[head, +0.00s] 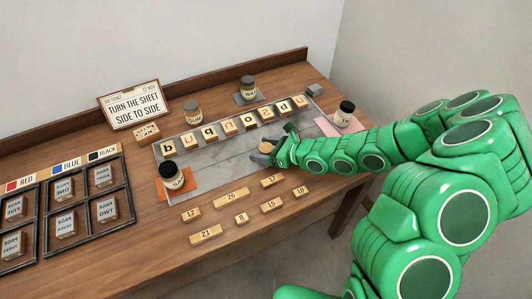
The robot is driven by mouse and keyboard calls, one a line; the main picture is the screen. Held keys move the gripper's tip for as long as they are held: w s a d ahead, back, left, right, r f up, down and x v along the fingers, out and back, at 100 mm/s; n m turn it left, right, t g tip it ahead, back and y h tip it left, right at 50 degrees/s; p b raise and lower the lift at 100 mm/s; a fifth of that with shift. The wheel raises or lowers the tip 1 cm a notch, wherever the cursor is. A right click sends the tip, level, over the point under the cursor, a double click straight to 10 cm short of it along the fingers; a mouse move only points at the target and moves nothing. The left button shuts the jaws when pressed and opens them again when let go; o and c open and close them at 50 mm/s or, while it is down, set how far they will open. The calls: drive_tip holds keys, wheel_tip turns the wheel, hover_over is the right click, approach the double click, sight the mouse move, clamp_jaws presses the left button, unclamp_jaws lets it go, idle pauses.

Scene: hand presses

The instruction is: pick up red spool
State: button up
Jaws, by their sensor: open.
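I cannot make out a red spool in the head view. My gripper (270,152) is open at the end of my green arm, low over the grey sheet (215,165) near the middle of the table. A small tan, rounded shape (266,147) shows at the gripper; I cannot tell whether it is a separate thing or whether it touches the fingers. My arm hides part of the table to the right of the gripper.
Letter blocks (235,125) stand in a row behind the gripper. Jars stand on an orange pad (163,197), a grey pad (262,97) and a pink pad (327,126). Numbered blocks (231,198) lie in front. A compartment tray (83,246) with labelled blocks is at left.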

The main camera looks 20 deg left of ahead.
sight(261, 146)
drive_tip(key=shift+a+f, duration=0.2)
drive_tip(key=shift+a, duration=0.2)
drive_tip(key=c, duration=1)
drive_tip(key=shift+r, duration=4.95)
